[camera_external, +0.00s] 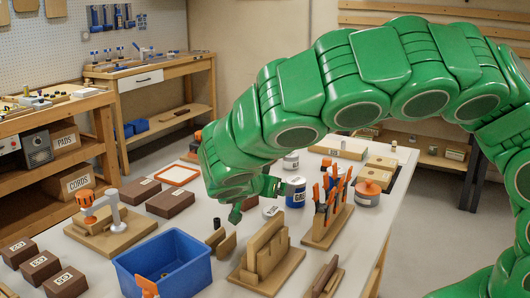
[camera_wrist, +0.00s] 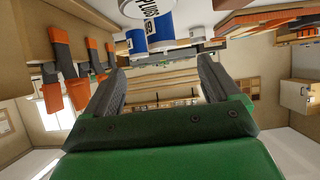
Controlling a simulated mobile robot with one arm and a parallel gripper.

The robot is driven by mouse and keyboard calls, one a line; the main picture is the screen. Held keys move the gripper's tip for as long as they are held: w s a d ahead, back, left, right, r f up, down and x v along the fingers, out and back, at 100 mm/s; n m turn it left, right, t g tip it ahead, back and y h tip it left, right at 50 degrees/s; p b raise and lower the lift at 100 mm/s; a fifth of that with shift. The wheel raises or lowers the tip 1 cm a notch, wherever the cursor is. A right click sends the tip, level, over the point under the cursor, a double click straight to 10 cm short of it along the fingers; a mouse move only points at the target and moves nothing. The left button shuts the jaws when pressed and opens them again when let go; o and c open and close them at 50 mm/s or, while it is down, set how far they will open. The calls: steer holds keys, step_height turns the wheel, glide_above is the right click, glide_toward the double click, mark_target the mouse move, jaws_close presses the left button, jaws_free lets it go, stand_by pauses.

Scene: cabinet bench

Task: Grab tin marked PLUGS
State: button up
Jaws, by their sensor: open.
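A white and blue tin marked PLUGS (camera_wrist: 150,9) is at the top edge of the wrist view, partly cut off, beyond my fingertips. My gripper (camera_wrist: 162,62) is open, with nothing between its two grey fingers. In the external view my gripper (camera_external: 257,200) is low over the bench beside two tins. One is a blue tin with a white label (camera_external: 295,192), standing upright just right of it. The other is a pale-lidded tin (camera_external: 271,212), close under it. I cannot read which of these is marked PLUGS in the external view.
A rack of orange-handled tools (camera_external: 328,222) stands right of the tins. A wooden block holder (camera_external: 267,255) and a blue bin (camera_external: 163,262) are nearer the front. A dark cylinder (camera_external: 216,224) stands left of the tins.

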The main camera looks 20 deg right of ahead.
mark_target(273, 211)
steer(key=shift+f, duration=2.25)
step_height(273, 211, down, 3)
steer(key=shift+r, duration=0.2)
steer(key=shift+x, duration=0.95)
steer(key=shift+w+d+f, duration=0.3)
steer(key=shift+c, duration=0.2)
steer(key=c, duration=1.1)
steer(key=shift+o, duration=0.2)
steer(key=shift+r, duration=0.1)
